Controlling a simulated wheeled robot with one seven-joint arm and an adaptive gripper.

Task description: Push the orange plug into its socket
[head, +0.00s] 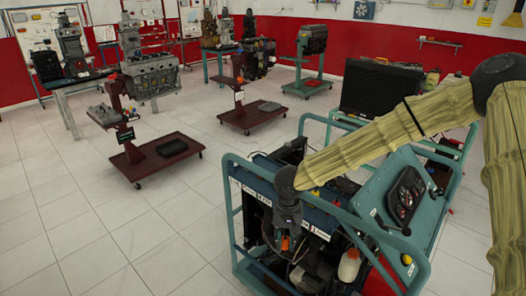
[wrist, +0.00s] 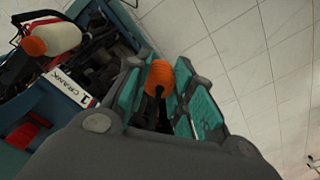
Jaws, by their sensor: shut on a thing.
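The orange plug (wrist: 160,76) shows between the teal-padded fingers of my gripper (wrist: 161,92) in the wrist view. My gripper is shut on it, and a dark lead or stem shows below the orange part. In the head view, a small patch of the orange plug (head: 285,243) shows just below my gripper (head: 284,236), which points down over the front of the teal-framed engine trainer (head: 330,222). I cannot make out the socket in either view.
A white bottle with an orange cap (head: 349,265) sits on the trainer, right of my gripper. A gauge panel (head: 405,195) slopes up behind it. The teal frame rails surround the work area. Red wheeled stands (head: 155,158) are farther off; the tiled floor at left is clear.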

